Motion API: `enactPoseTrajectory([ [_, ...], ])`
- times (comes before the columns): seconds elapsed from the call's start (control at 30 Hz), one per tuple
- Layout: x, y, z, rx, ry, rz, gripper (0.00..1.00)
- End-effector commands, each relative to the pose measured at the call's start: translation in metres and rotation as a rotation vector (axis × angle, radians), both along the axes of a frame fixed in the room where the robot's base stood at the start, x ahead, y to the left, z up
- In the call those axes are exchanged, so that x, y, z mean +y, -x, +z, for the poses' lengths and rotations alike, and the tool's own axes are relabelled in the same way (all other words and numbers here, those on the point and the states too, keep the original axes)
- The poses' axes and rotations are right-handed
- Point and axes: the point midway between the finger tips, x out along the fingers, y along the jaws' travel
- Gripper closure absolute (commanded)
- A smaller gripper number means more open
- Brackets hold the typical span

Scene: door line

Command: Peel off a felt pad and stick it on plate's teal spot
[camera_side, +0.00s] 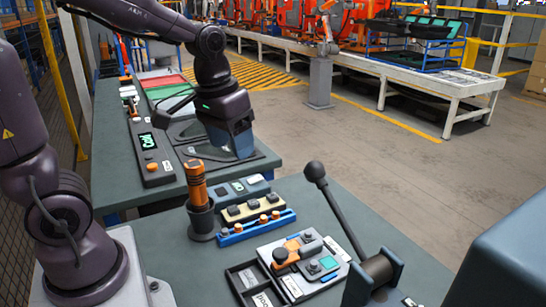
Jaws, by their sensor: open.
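No felt pad can be told for sure. A small grey-blue block (245,188) with dark and light square patches lies farther back on that table. My gripper (238,154) is low over the dark panel on the far table, to the left of and behind the white plate. It is open, but its fingertips are small and partly merge with the panel, and I see nothing held in it.
An upright orange-handled tool (195,180) stands in a dark cup. A beige block with dark knobs (252,207) and a blue rack (256,227) lie beside it. A black lever (335,210) rises right of the plate. A dark divided tray (246,284) is in front.

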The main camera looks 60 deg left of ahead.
Motion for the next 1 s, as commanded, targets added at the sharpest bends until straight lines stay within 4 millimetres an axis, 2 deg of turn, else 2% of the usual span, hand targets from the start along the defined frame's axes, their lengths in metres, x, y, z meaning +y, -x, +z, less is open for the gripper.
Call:
enactPoseTrajectory([
  [0.1, 0.027, -0.034, -0.023, 0.078, 0.033, 0.157, 0.38],
  [0.3, 0.077, -0.085, -0.073, 0.176, 0.066, 0.465, 0.38],
  [0.5, 0.128, -0.123, -0.132, 0.231, 0.073, 0.796, 0.38],
  [0.6, 0.147, -0.14, -0.154, 0.231, 0.074, 0.952, 0.38],
  [0.67, 0.156, -0.151, -0.16, 0.213, 0.076, 1.047, 0.38],
  [0.77, 0.163, -0.17, -0.147, 0.154, 0.098, 1.172, 0.38],
  [0.83, 0.163, -0.173, -0.144, 0.143, 0.109, 1.231, 0.38],
  [1.0, 0.162, -0.171, -0.15, 0.148, 0.114, 1.291, 0.38],
])
